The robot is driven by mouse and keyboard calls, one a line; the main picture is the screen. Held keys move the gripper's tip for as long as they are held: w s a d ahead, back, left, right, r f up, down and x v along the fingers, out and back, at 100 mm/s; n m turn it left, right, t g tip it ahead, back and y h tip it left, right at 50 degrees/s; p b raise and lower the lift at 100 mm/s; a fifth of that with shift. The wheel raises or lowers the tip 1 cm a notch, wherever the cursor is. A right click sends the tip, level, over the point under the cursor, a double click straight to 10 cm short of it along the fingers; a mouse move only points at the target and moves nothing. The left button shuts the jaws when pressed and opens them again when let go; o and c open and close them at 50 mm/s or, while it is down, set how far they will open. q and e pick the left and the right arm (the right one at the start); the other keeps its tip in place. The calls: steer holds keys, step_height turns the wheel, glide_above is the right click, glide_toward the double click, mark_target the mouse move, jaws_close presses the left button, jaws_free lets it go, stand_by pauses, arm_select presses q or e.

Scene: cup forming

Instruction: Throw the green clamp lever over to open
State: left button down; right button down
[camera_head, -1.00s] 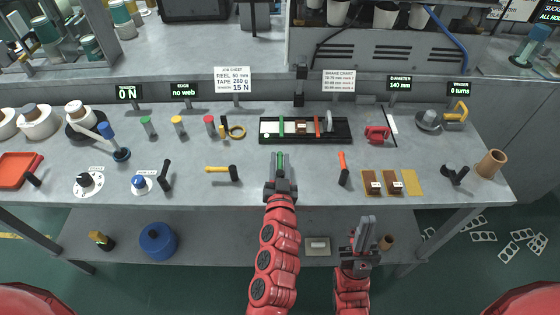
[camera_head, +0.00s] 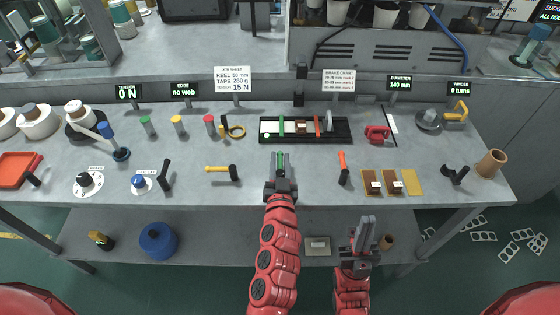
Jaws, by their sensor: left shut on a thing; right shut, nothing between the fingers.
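The green clamp lever (camera_head: 280,158) stands near the front middle of the grey bench, its tip showing just beyond my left gripper. My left gripper (camera_head: 280,172) reaches in from the front and is shut on the green lever; the fingers hide its lower part and its base. My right gripper (camera_head: 365,231) is shut and empty, low in front of the bench edge and apart from everything on the bench.
A yellow-handled lever (camera_head: 218,169) lies left of my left gripper, and an orange-handled lever (camera_head: 342,160) stands to its right. A black tray (camera_head: 335,138) with coloured pieces lies behind. Brown pads (camera_head: 372,183) lie front right. Bare bench separates them.

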arm_select(q)
steer(key=shift+a+f+n+y+b, duration=0.25)
steer(key=shift+n+y+b, duration=0.45)
steer(key=shift+b, duration=1.95)
steer(key=shift+f+n+y+b, duration=0.35)
steer(key=shift+y+b, duration=0.65)
steer(key=shift+b, duration=1.65)
steer(key=n+y+b, duration=0.1)
steer(key=b, duration=0.1)
steer(key=n+g+y+b, duration=0.1)
steer(key=y+b, duration=0.1)
steer(key=b, duration=0.1)
steer(key=a+n+y+b, duration=0.1)
steer(key=b, duration=0.2)
steer(key=shift+s+r+g, duration=0.2)
steer(key=shift+r+g, duration=0.2)
steer(key=shift+s+a+r+n+g+y+b, duration=0.15)
steer(key=shift+a+n+g+y+b, duration=0.15)
steer(key=shift+n+y+b, duration=0.4)
steer(key=shift+m, duration=0.25)
steer(key=c, duration=0.8)
jaws_free()
steer(key=shift+c, duration=0.2)
steer(key=shift+d, duration=0.1)
steer(key=b+v, duration=0.2)
steer(key=v, duration=1.5)
steer(key=shift+d, duration=0.15)
